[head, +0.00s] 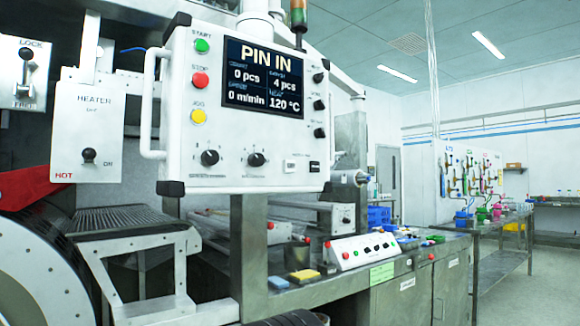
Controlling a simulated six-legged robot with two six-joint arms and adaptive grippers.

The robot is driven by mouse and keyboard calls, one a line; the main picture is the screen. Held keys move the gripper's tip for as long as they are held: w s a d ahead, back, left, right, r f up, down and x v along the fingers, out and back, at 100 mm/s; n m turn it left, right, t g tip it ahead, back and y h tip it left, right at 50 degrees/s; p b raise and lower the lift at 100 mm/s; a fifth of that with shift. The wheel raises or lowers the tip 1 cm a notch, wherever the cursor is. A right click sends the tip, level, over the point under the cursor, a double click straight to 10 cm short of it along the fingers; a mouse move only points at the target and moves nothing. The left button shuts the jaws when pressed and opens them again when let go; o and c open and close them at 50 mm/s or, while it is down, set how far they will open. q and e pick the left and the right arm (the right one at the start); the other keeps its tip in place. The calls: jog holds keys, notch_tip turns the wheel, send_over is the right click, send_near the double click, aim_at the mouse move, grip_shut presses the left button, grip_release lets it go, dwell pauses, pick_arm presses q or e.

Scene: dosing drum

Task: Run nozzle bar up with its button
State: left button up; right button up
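No gripper of mine shows in the head view. A large white control panel (240,140) hangs in the centre with green START (202,46), red STOP (200,80) and yellow JOG (198,116) buttons. Its screen (264,75) reads PIN IN, 0 m/min and 120 °C. A low white control box (350,258) on the bench behind carries a red button (345,255) and several dark controls. I cannot read which button is for the nozzle bar. I cannot make out the nozzle bar for certain; the panel and its post hide part of the machine.
A HEATER box (88,128) and a LOCK switch (27,70) are at left, above a ribbed conveyor (118,218). Blue and yellow blocks (304,275) lie on the bench. Another bench (490,222) stands at right, with free floor (535,285) beside it.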

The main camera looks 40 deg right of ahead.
jog(key=shift+c, duration=0.3)
grip_shut()
dwell(1.4)
